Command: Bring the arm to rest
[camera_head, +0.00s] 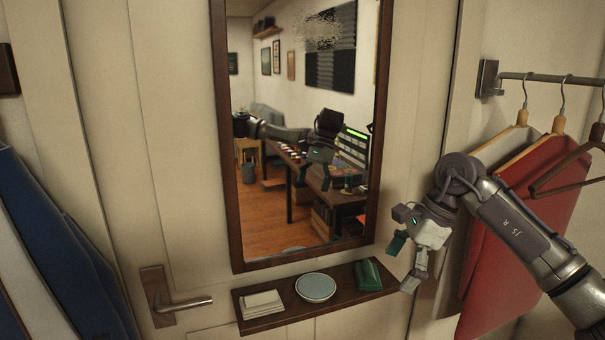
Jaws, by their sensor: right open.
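My right arm (515,232) comes in from the right edge, in front of the hanging clothes. Its gripper (403,266) is open, with its fingers pointing down and left. Nothing shows between the fingers. The gripper appears just right of the dark shelf (268,321) under the mirror; I cannot tell the exact gap. My left gripper is not in view.
A mirror (233,190) with a pale smudge hangs above the shelf. The shelf holds folded white cloth (262,304), a bowl (315,287) and a green case (368,274). Clothes hang from a rail (545,78) at right.

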